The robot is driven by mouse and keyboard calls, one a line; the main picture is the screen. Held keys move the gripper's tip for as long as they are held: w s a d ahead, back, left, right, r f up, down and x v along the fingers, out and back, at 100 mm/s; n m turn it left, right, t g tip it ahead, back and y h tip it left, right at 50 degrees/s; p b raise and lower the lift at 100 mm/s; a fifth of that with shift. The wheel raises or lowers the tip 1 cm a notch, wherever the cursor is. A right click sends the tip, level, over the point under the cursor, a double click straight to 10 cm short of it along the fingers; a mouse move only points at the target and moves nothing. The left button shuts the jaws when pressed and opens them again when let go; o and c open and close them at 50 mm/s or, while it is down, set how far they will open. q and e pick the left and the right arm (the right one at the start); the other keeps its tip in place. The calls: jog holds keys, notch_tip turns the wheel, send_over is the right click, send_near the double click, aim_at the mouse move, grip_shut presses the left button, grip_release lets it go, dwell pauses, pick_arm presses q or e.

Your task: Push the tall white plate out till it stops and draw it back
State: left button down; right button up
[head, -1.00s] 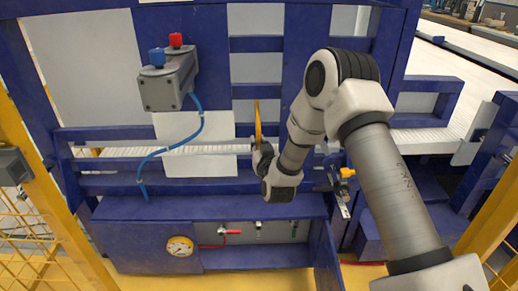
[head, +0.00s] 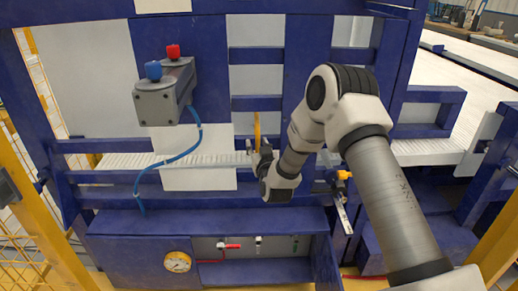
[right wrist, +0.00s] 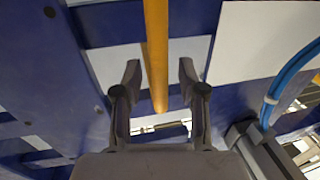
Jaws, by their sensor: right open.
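A white plate (head: 212,165) stands upright in the blue frame, left of my right gripper in the head view. Other pale panels show higher in the frame, so I cannot tell for certain which is the tall plate. My right gripper (head: 258,148) is open, just right of that plate's edge. A yellow bar (head: 257,128) stands at the gripper. In the right wrist view the bar (right wrist: 156,45) runs down between the line of my two spread fingers (right wrist: 160,72); I see no contact. My left gripper is out of view.
A grey box (head: 165,98) with a blue and a red knob is left of the gripper, its blue hose (head: 178,156) looping across the plate. A gauge (head: 178,262) and red valve lever (head: 230,246) sit below. Blue beams surround the work area; a yellow-headed fitting (head: 343,175) is right.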

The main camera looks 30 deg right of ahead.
jog(key=v, duration=1.1)
jog(key=shift+s+a, duration=0.15)
jog(key=shift+s, duration=0.25)
jog(key=w+d+n+y, duration=0.1)
jog(key=w+y, duration=0.1)
jog(key=w, duration=0.1)
jog(key=w+d+n+y+p, duration=0.1)
jog(key=w+n+y, duration=0.1)
jog(key=w, duration=0.2)
jog(key=w+d+n+t+y+p, duration=0.1)
jog(key=w+d+y, duration=0.1)
jog(key=w, duration=0.2)
jog(key=shift+f+y, duration=0.1)
jog(key=shift+y, duration=0.3)
jog(key=shift+d, duration=0.1)
grip_shut()
